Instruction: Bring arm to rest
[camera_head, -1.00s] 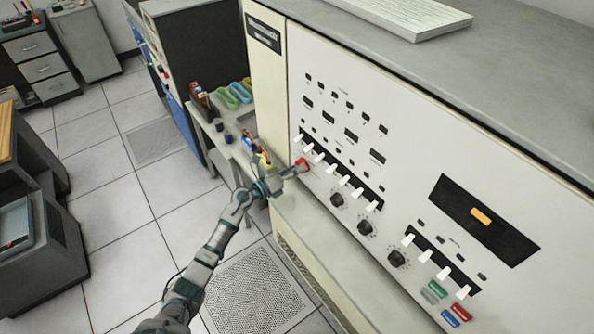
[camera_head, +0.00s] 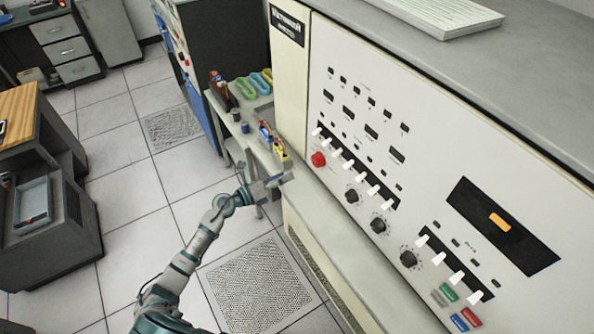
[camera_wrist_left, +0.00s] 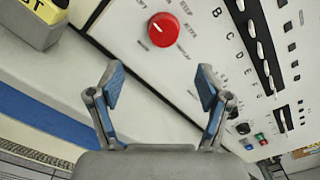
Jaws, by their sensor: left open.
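My left gripper (camera_head: 284,181) is open and empty in the head view, just left of the control panel and below the red knob (camera_head: 318,159). In the left wrist view the two blue-padded fingers of the left gripper (camera_wrist_left: 160,88) are spread apart. The red knob (camera_wrist_left: 163,29) shows beyond the fingers in that view, clear of them. The white control panel (camera_head: 345,125) carries the knob. My right gripper is not in view.
A row of white switches (camera_head: 347,156) and black dials (camera_head: 378,225) are on the panel. A small table (camera_head: 222,112) with bottles and coloured rings stands behind my gripper. A grey cabinet (camera_head: 50,215) stands at the left. Tiled floor between is free.

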